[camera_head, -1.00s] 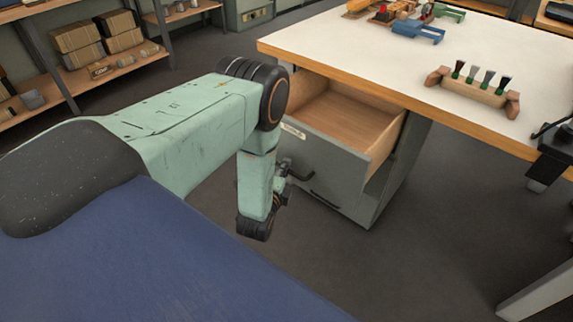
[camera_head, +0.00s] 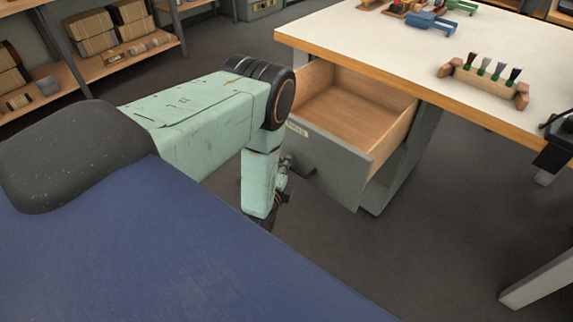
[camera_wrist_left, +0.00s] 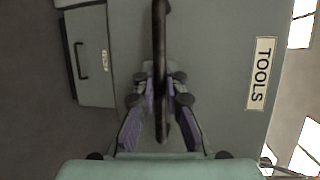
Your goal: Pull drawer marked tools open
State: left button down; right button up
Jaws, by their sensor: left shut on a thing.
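The tools drawer (camera_head: 335,160) stands well open under the workbench in the head view, and its wooden inside looks empty. In the left wrist view its grey front (camera_wrist_left: 225,60) fills much of the picture, with a TOOLS label (camera_wrist_left: 261,74) on the right. A dark bar handle (camera_wrist_left: 160,35) runs down the middle there. My left gripper (camera_wrist_left: 160,95) is shut on this handle, with a finger on each side. In the head view my left gripper is mostly hidden behind my own arm. My right gripper does not clearly show.
The white-topped workbench (camera_head: 400,45) reaches over the drawer. A wooden holder with several brushes (camera_head: 484,82) and a blue fixture (camera_head: 432,22) stand on it. Another drawer with a handle (camera_wrist_left: 92,55) shows in the left wrist view. Shelves with boxes (camera_head: 90,32) stand at the back left.

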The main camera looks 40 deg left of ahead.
pick_arm(q)
jog(key=c, duration=1.7)
grip_release()
jog(key=shift+o, duration=0.2)
jog(key=v, duration=1.2)
jog(key=shift+d, duration=0.1)
